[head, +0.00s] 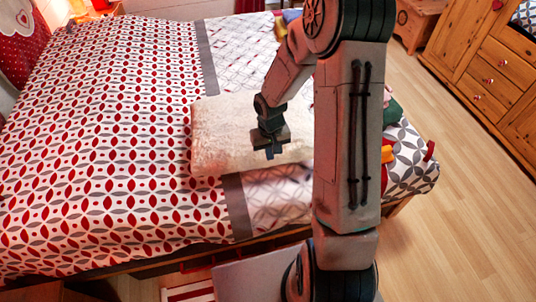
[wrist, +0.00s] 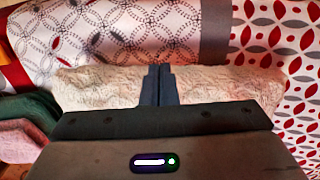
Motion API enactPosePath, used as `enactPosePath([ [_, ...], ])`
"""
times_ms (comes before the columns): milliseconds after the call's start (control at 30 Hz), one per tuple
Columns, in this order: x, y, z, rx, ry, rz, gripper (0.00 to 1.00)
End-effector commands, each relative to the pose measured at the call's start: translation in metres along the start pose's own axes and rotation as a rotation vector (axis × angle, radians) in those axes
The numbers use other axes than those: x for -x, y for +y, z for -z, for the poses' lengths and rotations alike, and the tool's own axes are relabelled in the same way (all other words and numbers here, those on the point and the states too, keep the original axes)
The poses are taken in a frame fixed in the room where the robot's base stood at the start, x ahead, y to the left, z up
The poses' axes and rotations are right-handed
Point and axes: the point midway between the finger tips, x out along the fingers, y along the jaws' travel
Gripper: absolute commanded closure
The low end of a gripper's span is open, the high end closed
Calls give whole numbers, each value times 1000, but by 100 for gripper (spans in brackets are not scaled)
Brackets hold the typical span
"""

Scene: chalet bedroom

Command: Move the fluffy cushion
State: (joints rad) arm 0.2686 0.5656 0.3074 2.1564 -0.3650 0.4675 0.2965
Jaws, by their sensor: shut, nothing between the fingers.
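The fluffy cushion (head: 222,135) is cream-white and lies flat on the bed, across the grey band of the bedspread. My gripper (head: 272,151) is over the cushion's right half in the head view, fingers pointing down. In the wrist view the cushion (wrist: 100,88) spans the picture behind my fingers (wrist: 159,84), which are together with nothing between them. I cannot tell whether the fingertips touch the cushion. My arm hides the cushion's right end in the head view.
The bed (head: 110,120) has a red, grey and white patterned cover. Folded coloured textiles (head: 390,112) and a grey-patterned cushion (head: 410,165) are at its right edge. A wooden cabinet (head: 480,60) stands at the upper right. Wooden floor (head: 460,220) to the right is clear.

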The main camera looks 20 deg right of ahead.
Motion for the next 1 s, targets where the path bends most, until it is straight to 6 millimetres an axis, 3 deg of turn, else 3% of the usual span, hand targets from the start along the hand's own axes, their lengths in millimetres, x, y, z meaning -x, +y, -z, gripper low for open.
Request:
enactPosePath([
  [567, -95, 0, -2, 2, -5, -1, 100],
  [733, -90, 1, 25, 0, 1, 0, 100],
  [1000, -91, 1, 39, -1, 0, -1, 100],
])
